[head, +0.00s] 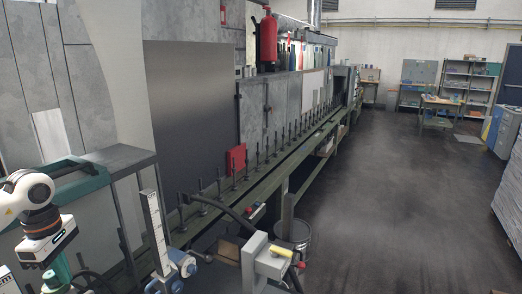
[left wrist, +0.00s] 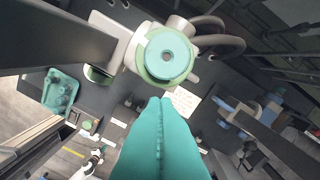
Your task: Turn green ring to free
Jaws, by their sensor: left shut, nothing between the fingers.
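The green ring (left wrist: 143,66) shows in the left wrist view as a pale green band around a white round fitting, with a teal disc (left wrist: 184,57) with a central hole on its face. My left gripper (left wrist: 160,101) has its two teal fingers pressed together, with nothing between them. The fingertips point toward the ring and lie just below it in that picture, seemingly apart from it. In the head view, my left gripper (head: 60,268) is at the lower left, partly cut off. I cannot make out the ring in the head view. My right gripper is not in view.
A long bench with a row of dark upright spindles (head: 232,172) runs away to the back. A grey box (head: 262,262) with a yellow handle stands at the lower middle. A teal tray (left wrist: 61,90) shows in the left wrist view. The floor (head: 400,200) at right is clear.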

